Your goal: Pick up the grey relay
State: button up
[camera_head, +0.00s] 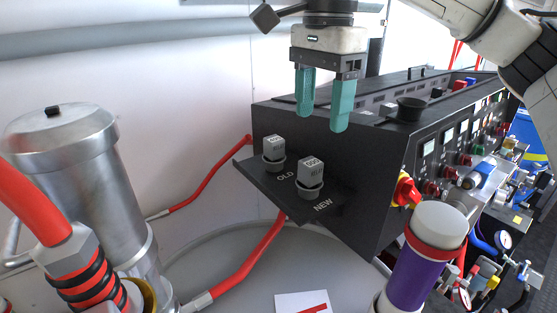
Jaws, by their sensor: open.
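Two small grey relays stand upright in round sockets on a black shelf (270,189) on the side of a black machine. One relay (273,145) is by the label OLD. The other relay (311,171) is by the label NEW, to the right and closer to the camera. My gripper (323,116) has two teal fingers pointing down, spread apart with nothing between them. It appears above the shelf, up and to the right of both relays, in front of the machine's upper edge. Its exact depth relative to the relays is hard to tell.
The black machine (330,160) fills the middle and right, with a dark cup (410,108) on top and a red-yellow knob (405,190). A purple cylinder with a white cap (438,224) stands front right. A metal canister (75,170) and red hoses occupy the left.

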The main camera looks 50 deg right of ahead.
aim_at(311, 161)
jog(key=shift+w+f, duration=0.1)
jog(key=shift+w, duration=0.2)
jog(key=shift+f, duration=0.3)
jog(key=f+p, duration=0.1)
jog(key=f, duration=0.4)
jog(key=f+p, duration=0.1)
jog(key=f, duration=0.4)
jog(key=shift+w+a, duration=0.1)
jog(key=shift+w, duration=0.1)
jog(key=c, duration=1.1)
